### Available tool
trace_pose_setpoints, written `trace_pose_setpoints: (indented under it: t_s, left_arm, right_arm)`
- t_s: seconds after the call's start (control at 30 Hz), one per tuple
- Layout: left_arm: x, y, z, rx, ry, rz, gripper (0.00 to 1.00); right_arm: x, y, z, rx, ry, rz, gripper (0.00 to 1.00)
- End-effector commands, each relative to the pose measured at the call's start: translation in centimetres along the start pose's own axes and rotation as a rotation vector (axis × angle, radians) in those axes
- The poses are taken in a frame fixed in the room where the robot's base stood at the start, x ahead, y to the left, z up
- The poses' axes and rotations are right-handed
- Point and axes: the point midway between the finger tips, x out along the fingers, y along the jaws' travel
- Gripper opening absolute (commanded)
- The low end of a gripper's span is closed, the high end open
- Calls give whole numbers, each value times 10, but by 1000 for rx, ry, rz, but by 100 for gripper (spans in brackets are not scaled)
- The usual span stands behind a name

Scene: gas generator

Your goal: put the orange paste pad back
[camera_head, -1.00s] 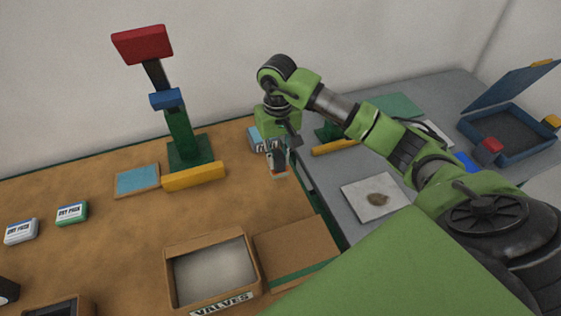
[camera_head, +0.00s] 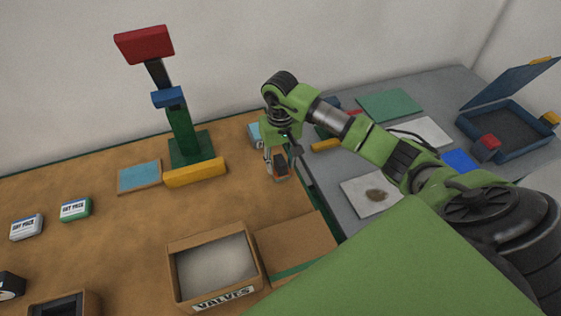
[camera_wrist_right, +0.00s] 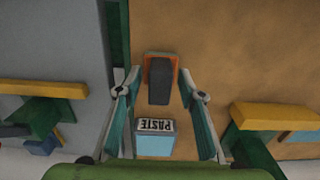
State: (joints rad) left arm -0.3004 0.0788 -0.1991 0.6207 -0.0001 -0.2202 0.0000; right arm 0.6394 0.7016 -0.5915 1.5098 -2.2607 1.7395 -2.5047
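The orange paste pad (camera_wrist_right: 161,80) is a small orange block with a dark grey face. In the wrist view it shows between the two fingertips of my right gripper (camera_wrist_right: 159,76), with gaps on both sides. In the head view the pad (camera_head: 281,167) is at the right edge of the brown table, just below my right gripper (camera_head: 274,164). The fingers are spread and not closed on it. Whether the pad rests flat on the table is hard to tell. A blue and white box marked PASTE (camera_wrist_right: 155,138) is beside it. My left gripper is not in view.
A green stand with a yellow bar (camera_head: 195,173) is to the left. An open cardboard box marked VALVES (camera_head: 258,265) is in front. A grey table (camera_head: 330,190) with a white tile (camera_head: 365,183) adjoins on the right. Bare brown tabletop lies left of the pad.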

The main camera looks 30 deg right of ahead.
Motion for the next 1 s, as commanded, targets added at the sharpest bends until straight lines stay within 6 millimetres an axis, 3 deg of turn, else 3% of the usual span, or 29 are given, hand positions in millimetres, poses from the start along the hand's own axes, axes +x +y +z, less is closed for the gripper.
trace_pose_setpoints:
  t_s: [0.37, 0.8, 1.0]
  left_arm:
    - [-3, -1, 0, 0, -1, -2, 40]
    - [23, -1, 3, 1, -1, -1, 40]
    - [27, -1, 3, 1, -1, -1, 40]
  right_arm:
    - [-7, 0, -1, 0, 2, -1, 36]
    - [-94, 0, -2, -1, 6, -1, 36]
    - [-118, 0, -1, 0, 1, 0, 36]
